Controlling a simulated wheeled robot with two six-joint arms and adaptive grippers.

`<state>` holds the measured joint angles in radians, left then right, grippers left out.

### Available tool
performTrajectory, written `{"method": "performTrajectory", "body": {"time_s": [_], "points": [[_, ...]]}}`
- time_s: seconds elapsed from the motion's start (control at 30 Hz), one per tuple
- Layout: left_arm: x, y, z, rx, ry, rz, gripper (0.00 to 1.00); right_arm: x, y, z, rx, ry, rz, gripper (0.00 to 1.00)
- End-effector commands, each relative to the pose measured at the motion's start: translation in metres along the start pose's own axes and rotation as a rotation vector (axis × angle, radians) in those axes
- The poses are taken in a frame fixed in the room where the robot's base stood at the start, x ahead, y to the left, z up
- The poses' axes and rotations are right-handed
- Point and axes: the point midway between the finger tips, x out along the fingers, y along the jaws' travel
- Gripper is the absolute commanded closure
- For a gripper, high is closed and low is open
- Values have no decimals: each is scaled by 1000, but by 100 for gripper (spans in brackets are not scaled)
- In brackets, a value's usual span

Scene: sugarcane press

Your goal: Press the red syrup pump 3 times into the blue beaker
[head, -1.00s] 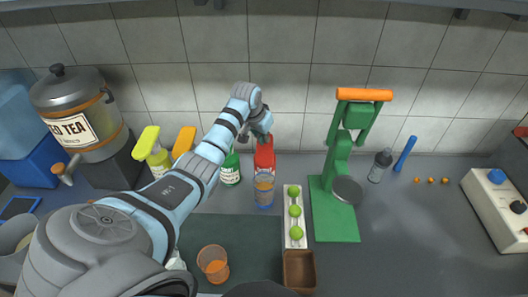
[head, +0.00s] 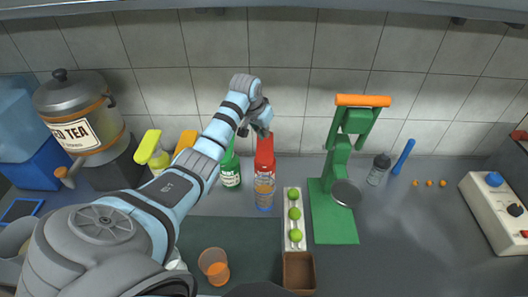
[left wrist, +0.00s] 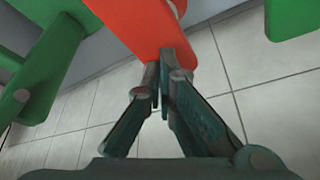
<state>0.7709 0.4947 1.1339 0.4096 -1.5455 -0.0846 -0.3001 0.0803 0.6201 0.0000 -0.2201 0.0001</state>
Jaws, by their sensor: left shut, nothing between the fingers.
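The red syrup pump (head: 264,150) stands upright near the back wall, right of a green-capped bottle. The blue beaker (head: 264,192) stands directly in front of it, with orange-brown contents showing, and hides the pump's lower part. My left gripper (head: 264,131) is over the top of the pump, fingers pointing down. In the left wrist view the gripper (left wrist: 170,66) is shut with nothing between its fingers, its tips at the red pump head (left wrist: 140,22). Whether they touch it I cannot tell. My right gripper is not in view.
A green pump bottle (head: 230,170) stands close on the left. A white tray of limes (head: 295,243) and the green press (head: 333,225) are at the right. The counter right of the press is mostly clear.

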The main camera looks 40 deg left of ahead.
Motion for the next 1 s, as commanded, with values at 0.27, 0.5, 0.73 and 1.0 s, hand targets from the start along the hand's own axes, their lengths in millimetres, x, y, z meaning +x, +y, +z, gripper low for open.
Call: {"method": "performTrajectory", "body": {"time_s": [0.27,0.5,0.73,1.0], "points": [[6,0,2,0,0,0,100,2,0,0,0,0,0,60],[14,0,6,0,-1,0,100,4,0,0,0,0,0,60],[22,0,10,0,-1,0,100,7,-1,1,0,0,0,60],[31,0,14,0,-2,1,100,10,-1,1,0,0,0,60]]}}
